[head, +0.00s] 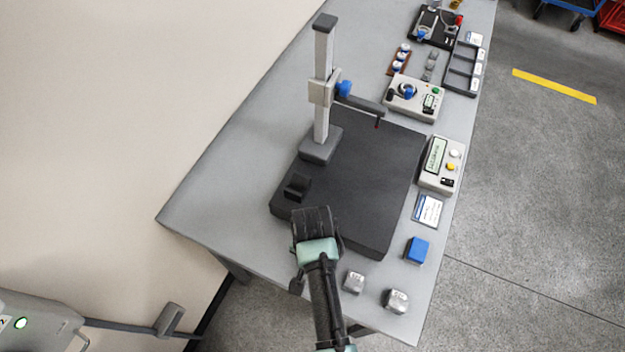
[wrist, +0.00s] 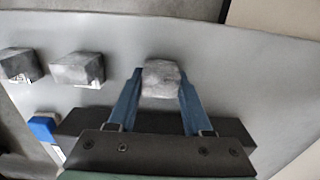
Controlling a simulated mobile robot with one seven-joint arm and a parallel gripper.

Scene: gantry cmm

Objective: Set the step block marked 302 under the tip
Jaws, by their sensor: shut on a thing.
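My gripper (wrist: 161,88) is shut on a grey metal block (wrist: 161,77) between its two blue fingers in the wrist view. No marking on this block is readable, so I cannot tell if it is 302. In the head view my gripper (head: 316,226) is at the near edge of the black plate (head: 370,185) and hides the block. Two similar grey blocks (head: 354,281) (head: 397,300) stand on the table to its right, their labels too small to read. The tip (head: 377,124) hangs from the horizontal arm of the column stand (head: 322,90), above the plate's far part.
A small black block (head: 297,187) sits on the plate's left side. A blue block (head: 417,250), a printed card (head: 428,210) and a display box (head: 441,165) lie right of the plate. More instruments and a tray (head: 462,70) stand farther back. The plate's middle is clear.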

